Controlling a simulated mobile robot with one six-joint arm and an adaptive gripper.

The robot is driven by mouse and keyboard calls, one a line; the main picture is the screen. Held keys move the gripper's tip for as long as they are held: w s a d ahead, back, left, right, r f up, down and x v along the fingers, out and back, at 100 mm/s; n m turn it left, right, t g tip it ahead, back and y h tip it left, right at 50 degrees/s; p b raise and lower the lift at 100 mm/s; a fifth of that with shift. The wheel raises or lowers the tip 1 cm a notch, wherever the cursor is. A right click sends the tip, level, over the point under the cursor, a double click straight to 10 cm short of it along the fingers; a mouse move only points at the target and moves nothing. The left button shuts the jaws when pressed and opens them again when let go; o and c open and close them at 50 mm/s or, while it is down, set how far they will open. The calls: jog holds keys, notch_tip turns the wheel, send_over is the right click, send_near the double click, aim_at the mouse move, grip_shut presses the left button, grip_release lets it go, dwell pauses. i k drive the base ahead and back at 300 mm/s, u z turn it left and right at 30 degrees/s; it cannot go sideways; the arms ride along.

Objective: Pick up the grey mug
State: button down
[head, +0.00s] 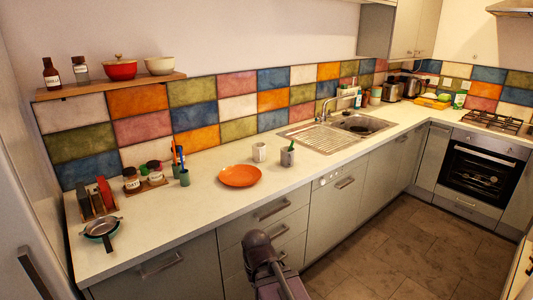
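Two small cups stand on the pale worktop (215,212), left of the sink. One is a pale, off-white mug (259,152). Just right of it is a greyer mug (287,157) with something thin and green sticking up from it; this looks most like the grey mug. Both look upright, and their handles are too small to make out. Part of my dark arm shows at the bottom middle, in front of the drawers and below the worktop. My gripper's fingers cannot be made out.
An orange plate (240,176) lies left of the mugs. Further left are a green cup (184,177) with brushes, jars on a small board, a rack and a pan (101,228). The sink (350,128) and tap are to the right. The worktop in front of the mugs is clear.

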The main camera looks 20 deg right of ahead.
aim_at(288, 159)
jog(key=k, duration=0.65)
jog(key=z, duration=0.5)
jog(key=i, duration=2.05)
jog(key=u, duration=0.5)
